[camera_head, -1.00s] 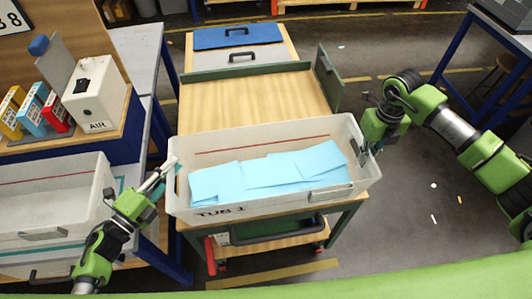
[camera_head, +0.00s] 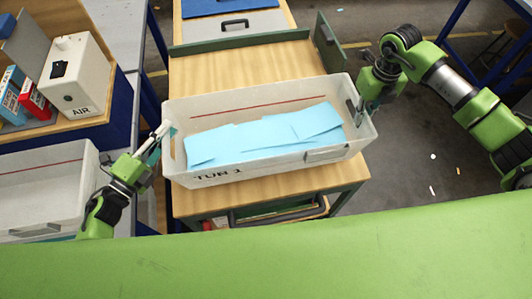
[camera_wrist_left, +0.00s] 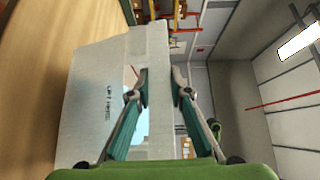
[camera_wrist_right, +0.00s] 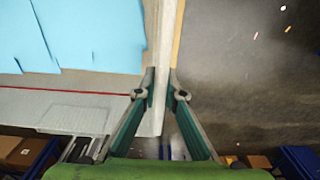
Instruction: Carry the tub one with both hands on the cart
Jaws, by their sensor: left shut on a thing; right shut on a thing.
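The tub one (camera_head: 290,165) is a white open bin marked "TUB 1", with light blue sheets (camera_head: 265,135) inside and a red line along its inner wall. In the head view it is over the wooden top of the cart (camera_head: 250,72); whether it touches the top is unclear. My left gripper (camera_head: 164,130) is shut on the tub's left end wall, which also shows in the left wrist view (camera_wrist_left: 95,95). My right gripper (camera_head: 362,104) is shut on the right end wall. In the right wrist view that wall (camera_wrist_right: 160,60) runs between the fingers.
A second white tub (camera_head: 42,185) stands at the left. A white box marked "AIR" (camera_head: 80,80) and small coloured cartons (camera_head: 30,100) are on the left bench. The cart has a green raised end panel (camera_head: 328,45). Grey floor (camera_head: 420,150) is open at the right.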

